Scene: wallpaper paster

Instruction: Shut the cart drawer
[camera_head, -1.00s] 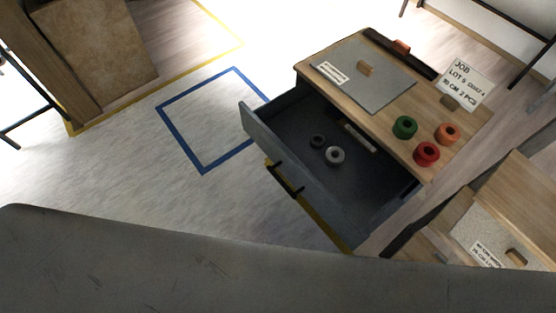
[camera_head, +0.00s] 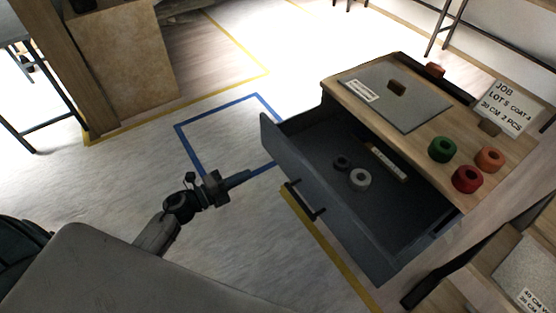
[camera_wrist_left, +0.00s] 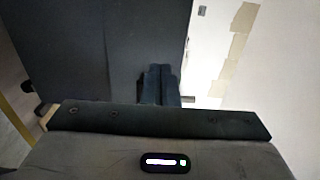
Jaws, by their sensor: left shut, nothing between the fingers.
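The cart (camera_head: 455,135) has a wooden top and stands at the right in the head view. Its grey drawer (camera_head: 405,215) is pulled out toward the lower left. The drawer front (camera_head: 285,165) carries a black bar handle (camera_head: 305,200). A grey ring, a dark ring and a pale labelled strip lie inside the drawer. My left gripper (camera_head: 247,175) is shut and empty, left of the drawer front and apart from the handle. Its closed fingers also show in the left wrist view (camera_wrist_left: 160,85), against a dark flat panel that I cannot identify. My right gripper is not in view.
Green (camera_head: 442,149), orange and red rolls, a grey board (camera_head: 395,98) and a job sign (camera_head: 505,107) are on the cart top. Another wooden unit (camera_head: 500,275) stands at lower right. The floor around the blue square (camera_head: 184,140) is clear.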

